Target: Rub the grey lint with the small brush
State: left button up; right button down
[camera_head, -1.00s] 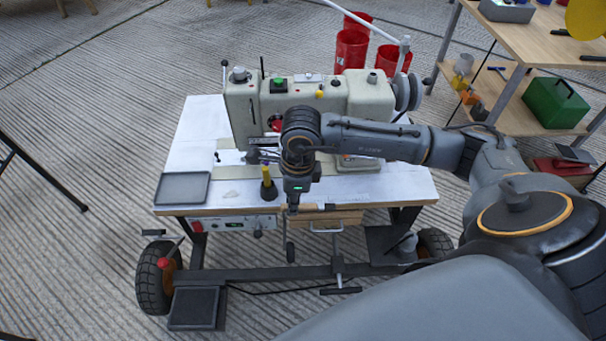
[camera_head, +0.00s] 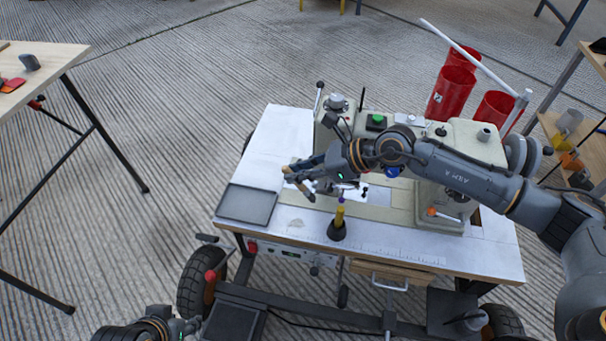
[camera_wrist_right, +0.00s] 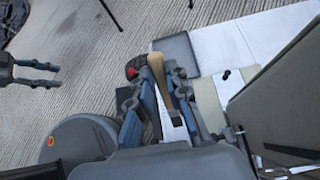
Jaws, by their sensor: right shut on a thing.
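My right gripper (camera_head: 298,184) is above the left part of the white sewing table. It is shut on the small brush, whose tan wooden handle (camera_wrist_right: 157,70) sticks out past the fingers in the right wrist view. A pale part of it lies between the fingers. A faint grey patch, likely the grey lint (camera_head: 296,224), lies on the tabletop near the front edge, right of the grey tray and below my right gripper. The brush is apart from it. My left gripper (camera_wrist_right: 57,76) is open and empty off to the left; it is partly visible at the bottom left of the head view.
The sewing machine (camera_head: 460,148) stands along the back and right of the white table (camera_head: 275,140). A grey tray (camera_head: 247,204) lies at the table's left end. A dark-based yellow-topped holder (camera_head: 338,230) stands at the front. Red bins (camera_head: 452,92) stand behind.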

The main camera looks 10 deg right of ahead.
aim_at(302, 183)
notch_tip(302, 183, down, 2)
jog(key=shift+f+b, duration=0.15)
jog(key=shift+b, duration=0.6)
notch_tip(302, 183, down, 2)
jog(key=shift+b, duration=0.8)
pick_arm(q)
jog(key=w+d+r+t+h, duration=0.1)
jog(key=w+d+r+t, duration=0.1)
jog(key=w+r+t, duration=0.2)
jog(key=w+d+r+t+h, duration=0.1)
jog(key=w+r+t, duration=0.3)
jog(key=w, duration=0.4)
jog(key=shift+w+d+r+t, duration=0.15)
jog(key=shift+w+d+t, duration=0.2)
jog(key=shift+d, duration=0.45)
pick_arm(e)
jog(key=shift+f, duration=0.1)
